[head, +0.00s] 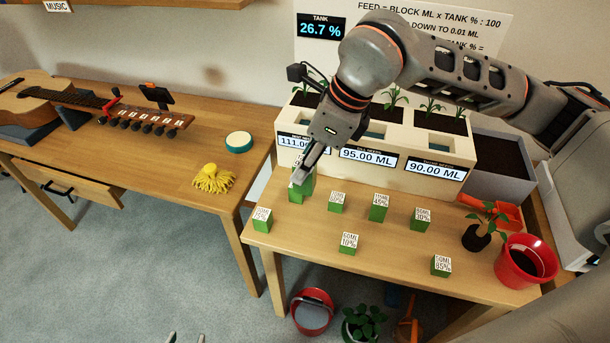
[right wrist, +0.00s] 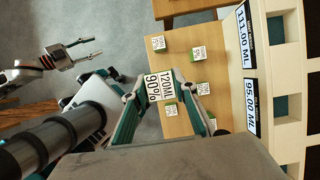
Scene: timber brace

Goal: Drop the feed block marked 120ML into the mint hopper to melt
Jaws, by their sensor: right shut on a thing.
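My right gripper (head: 303,176) is shut on a green feed block (head: 303,189) at the left end of the planter's front. In the right wrist view, the held block's white label (right wrist: 160,88) reads 120ML 90%, and the block sits between both fingers. Whether its bottom clears the table is unclear. The cream planter (head: 405,168) has several compartments and displays reading 111.00, 95.00 and 90.00 ML.
Several other labelled green blocks, such as one at the front (head: 347,249), stand on the table (head: 300,240). A red pot (head: 525,262) and a small plant (head: 482,232) stand at the right. A tank display (head: 320,27) reads 26.7 %. A guitar lies on the left bench (head: 120,160).

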